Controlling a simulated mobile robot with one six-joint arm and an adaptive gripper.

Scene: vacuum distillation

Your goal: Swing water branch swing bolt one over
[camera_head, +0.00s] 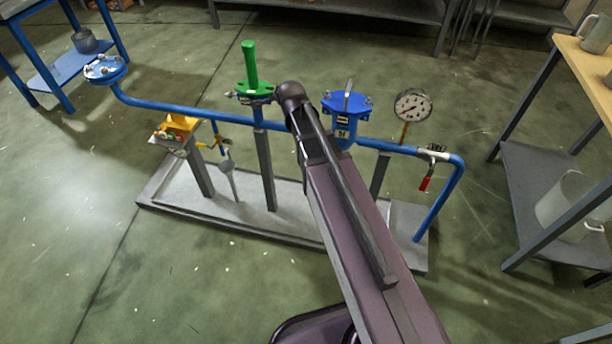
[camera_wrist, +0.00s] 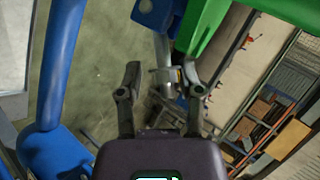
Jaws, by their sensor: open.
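A blue pipe rig (camera_head: 205,113) stands on a grey base. It carries a green fitting with an upright green handle (camera_head: 250,65) and a blue flanged fitting (camera_head: 347,103). My arm ends between these two, and my gripper is hidden there in the head view. In the wrist view my gripper (camera_wrist: 161,76) is open, its two fingers apart. A small metal rod piece (camera_wrist: 165,78) shows between the fingers, nearer the right one; it may be the swing bolt. I cannot tell whether it touches. A green part (camera_wrist: 202,28) and a blue flange edge (camera_wrist: 153,12) lie just beyond.
A blue pipe (camera_wrist: 60,65) runs close along the left of the wrist view. A pressure gauge (camera_head: 412,105) and a red-handled valve (camera_head: 427,177) stand right of my arm. A wooden-topped table (camera_head: 590,68) is at the right. The floor at front left is clear.

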